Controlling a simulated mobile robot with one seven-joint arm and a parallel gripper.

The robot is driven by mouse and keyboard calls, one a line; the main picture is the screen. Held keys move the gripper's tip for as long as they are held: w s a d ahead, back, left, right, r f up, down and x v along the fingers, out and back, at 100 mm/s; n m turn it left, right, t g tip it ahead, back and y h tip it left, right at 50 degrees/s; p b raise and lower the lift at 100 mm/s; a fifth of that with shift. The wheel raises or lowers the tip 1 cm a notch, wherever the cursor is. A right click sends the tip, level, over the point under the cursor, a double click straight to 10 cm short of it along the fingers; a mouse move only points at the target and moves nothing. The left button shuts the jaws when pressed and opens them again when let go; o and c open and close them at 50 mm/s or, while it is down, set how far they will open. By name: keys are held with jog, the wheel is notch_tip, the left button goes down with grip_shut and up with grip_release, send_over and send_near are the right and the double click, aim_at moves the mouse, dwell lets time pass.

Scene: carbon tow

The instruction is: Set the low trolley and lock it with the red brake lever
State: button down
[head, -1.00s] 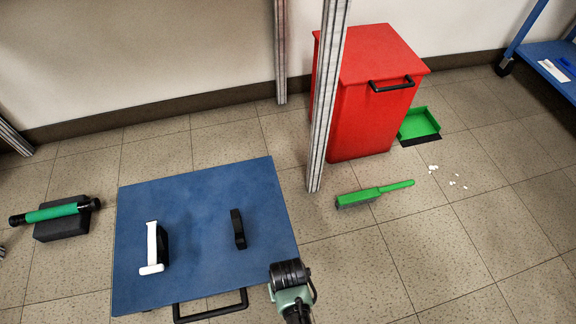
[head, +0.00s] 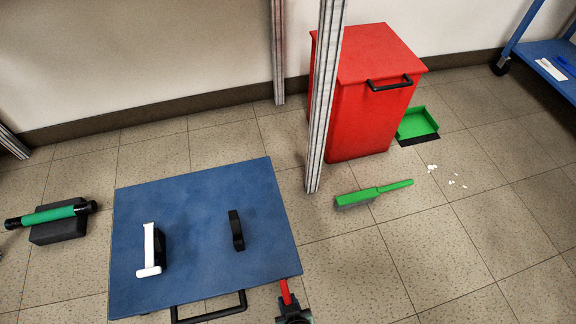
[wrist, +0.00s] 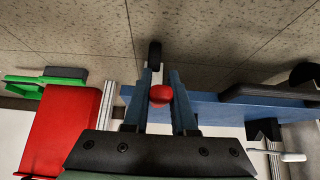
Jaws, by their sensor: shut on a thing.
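The low trolley has a blue deck (head: 195,215) and stands on the tiled floor at the lower middle of the head view, with a black handle bar (head: 210,310) at its near edge. The red brake lever (head: 285,291) shows at its near right corner. My gripper (head: 292,312) is at that corner, partly cut off by the frame edge. In the wrist view the lever's round red end (wrist: 160,95) sits between my two fingers (wrist: 160,103), which are shut on it. A dark caster wheel (wrist: 154,54) shows just beyond. The lever's pivot is hidden.
A white and black holder (head: 149,255) and a black block (head: 236,230) are on the deck. A metal post (head: 325,100) and red bin (head: 368,110) stand behind right. A green brush (head: 370,193) and dustpan (head: 418,123) lie on the floor. The floor at right is mostly clear.

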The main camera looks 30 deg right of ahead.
jog(key=shift+f+t+b, duration=0.4)
jog(key=shift+t+b, duration=0.1)
jog(key=shift+w, duration=0.1)
jog(key=c, duration=0.7)
grip_release()
jog(key=shift+p+v, duration=4.1)
jog(key=shift+v, duration=2.45)
jog(key=shift+a+f, duration=0.15)
jog(key=shift+f, duration=0.05)
